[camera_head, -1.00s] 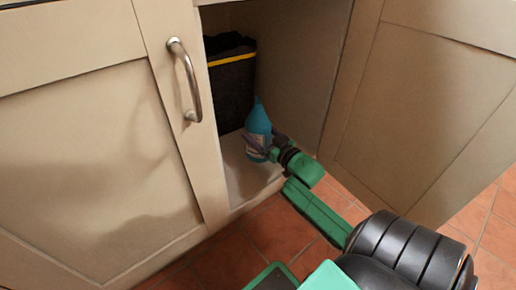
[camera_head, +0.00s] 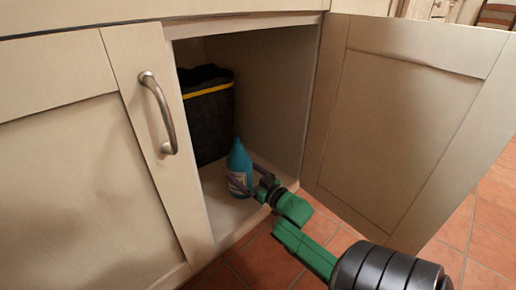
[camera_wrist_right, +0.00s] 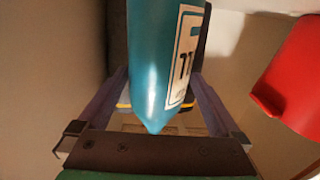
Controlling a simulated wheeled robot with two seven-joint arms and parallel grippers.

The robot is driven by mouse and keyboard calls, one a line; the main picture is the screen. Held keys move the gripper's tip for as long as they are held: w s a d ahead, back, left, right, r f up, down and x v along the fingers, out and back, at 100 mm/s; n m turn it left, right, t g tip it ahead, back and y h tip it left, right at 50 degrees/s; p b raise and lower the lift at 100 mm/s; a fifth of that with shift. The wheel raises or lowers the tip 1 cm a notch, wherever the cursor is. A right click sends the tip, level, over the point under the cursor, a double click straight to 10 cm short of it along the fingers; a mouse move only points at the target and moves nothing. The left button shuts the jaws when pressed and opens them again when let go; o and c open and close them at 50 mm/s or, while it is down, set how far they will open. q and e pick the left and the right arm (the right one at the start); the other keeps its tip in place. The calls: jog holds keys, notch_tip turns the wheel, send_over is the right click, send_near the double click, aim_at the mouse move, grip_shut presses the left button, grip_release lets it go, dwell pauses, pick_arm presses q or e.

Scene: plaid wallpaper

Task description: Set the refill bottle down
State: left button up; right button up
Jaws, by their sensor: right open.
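The refill bottle (camera_head: 239,163) is blue with a white label and a pointed top. It stands upright on the cabinet floor (camera_head: 224,212), just inside the open doorway. My right gripper (camera_head: 244,180) reaches in from the lower right, with its fingers at either side of the bottle's lower part. The right wrist view shows the bottle (camera_wrist_right: 155,65) between the two spread fingers of the gripper (camera_wrist_right: 160,90), which is open. Contact between fingers and bottle cannot be told. My left gripper is out of view.
A black bin (camera_head: 208,120) with a yellow band stands behind the bottle. The open cabinet door (camera_head: 400,125) is on the right, and a closed door with a metal handle (camera_head: 160,112) is on the left. The right wrist view shows a red object (camera_wrist_right: 292,85) at its right edge.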

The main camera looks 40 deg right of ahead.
jog(key=s+p, duration=0.4)
jog(key=s, duration=0.6)
jog(key=shift+w+r, duration=0.1)
